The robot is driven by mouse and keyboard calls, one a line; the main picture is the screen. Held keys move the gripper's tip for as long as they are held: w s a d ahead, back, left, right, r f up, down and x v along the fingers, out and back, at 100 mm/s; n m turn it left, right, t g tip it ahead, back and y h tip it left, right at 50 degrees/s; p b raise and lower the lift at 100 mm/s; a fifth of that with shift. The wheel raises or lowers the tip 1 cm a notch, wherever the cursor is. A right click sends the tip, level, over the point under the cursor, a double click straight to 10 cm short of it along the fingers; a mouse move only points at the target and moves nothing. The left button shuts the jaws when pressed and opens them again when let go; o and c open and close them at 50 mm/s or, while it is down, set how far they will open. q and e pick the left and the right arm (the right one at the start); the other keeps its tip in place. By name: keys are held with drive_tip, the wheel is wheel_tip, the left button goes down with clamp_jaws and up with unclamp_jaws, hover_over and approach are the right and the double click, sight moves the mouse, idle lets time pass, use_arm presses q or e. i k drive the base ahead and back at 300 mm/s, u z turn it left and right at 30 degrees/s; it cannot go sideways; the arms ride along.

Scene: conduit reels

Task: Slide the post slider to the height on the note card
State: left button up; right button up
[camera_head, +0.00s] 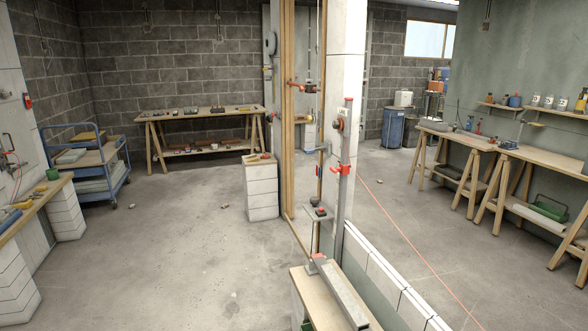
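A tall grey upright post (345,203) stands by the white wall end near the middle of the view. A red piece that looks like the slider (340,169) sits partway up it. A round reddish fitting (339,124) is higher up, beside the post. I cannot make out a note card or any written height from here. Neither of my grippers is in view.
A small bench (310,290) with a long grey bar stands in front of the post. A low block wall (385,272) and a thin orange line (415,241) run to its right. A blue cart (114,173) stands at left. The left-hand floor is mostly clear.

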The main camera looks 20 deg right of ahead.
sight(343, 169)
drive_tip(key=u, duration=0.05)
drive_tip(key=i, duration=3.5)
drive_tip(key=z, duration=3.5)
